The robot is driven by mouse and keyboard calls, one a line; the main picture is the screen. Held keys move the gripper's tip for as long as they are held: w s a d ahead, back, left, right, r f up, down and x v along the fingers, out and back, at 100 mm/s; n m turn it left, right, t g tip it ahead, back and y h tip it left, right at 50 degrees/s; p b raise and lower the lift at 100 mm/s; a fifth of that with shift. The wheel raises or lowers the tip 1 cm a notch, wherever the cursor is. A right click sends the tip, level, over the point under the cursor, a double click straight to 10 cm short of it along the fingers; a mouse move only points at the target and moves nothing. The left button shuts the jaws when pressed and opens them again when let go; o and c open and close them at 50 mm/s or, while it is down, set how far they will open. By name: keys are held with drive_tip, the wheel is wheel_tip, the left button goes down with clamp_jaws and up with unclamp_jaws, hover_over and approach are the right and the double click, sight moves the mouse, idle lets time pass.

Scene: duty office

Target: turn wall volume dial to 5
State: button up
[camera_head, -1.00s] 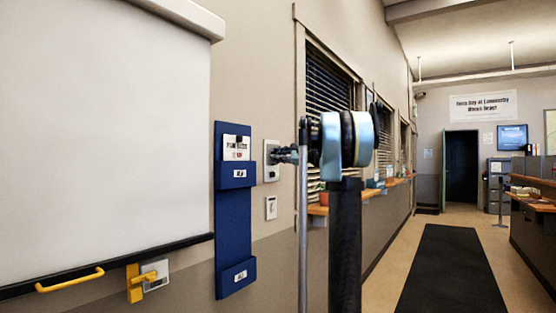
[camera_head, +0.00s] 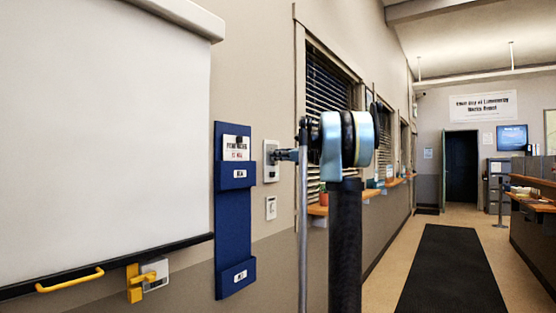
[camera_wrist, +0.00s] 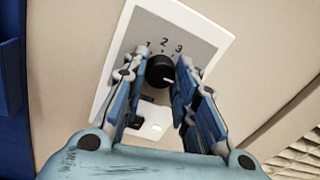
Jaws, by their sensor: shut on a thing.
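The volume dial (camera_wrist: 160,72) is a round black knob on a grey and white wall plate (camera_wrist: 205,38). The numerals 1, 2 and 3 show above it, and a short white mark on the knob points to the lower right. Any further numerals are hidden by the right finger. My gripper (camera_wrist: 157,76) is shut on the dial, a finger on each side, and looks tilted against the plate. In the head view the wall plate (camera_head: 271,174) is right of the blue wall holder, with my gripper (camera_head: 279,156) reaching it from the right; the knob is hidden.
The blue wall holder (camera_head: 235,210) hangs just left of the plate. A smaller white plate (camera_head: 271,208) is below. A white screen (camera_head: 105,120) with a yellow handle (camera_head: 70,280) is at left. The floor by the dark mat (camera_head: 450,270) is open.

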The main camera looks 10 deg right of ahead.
drive_tip(key=shift+f, duration=0.1)
idle(0.4)
drive_tip(key=o, duration=1.1)
drive_tip(key=shift+w, duration=0.1)
drive_tip(key=v, duration=1.2)
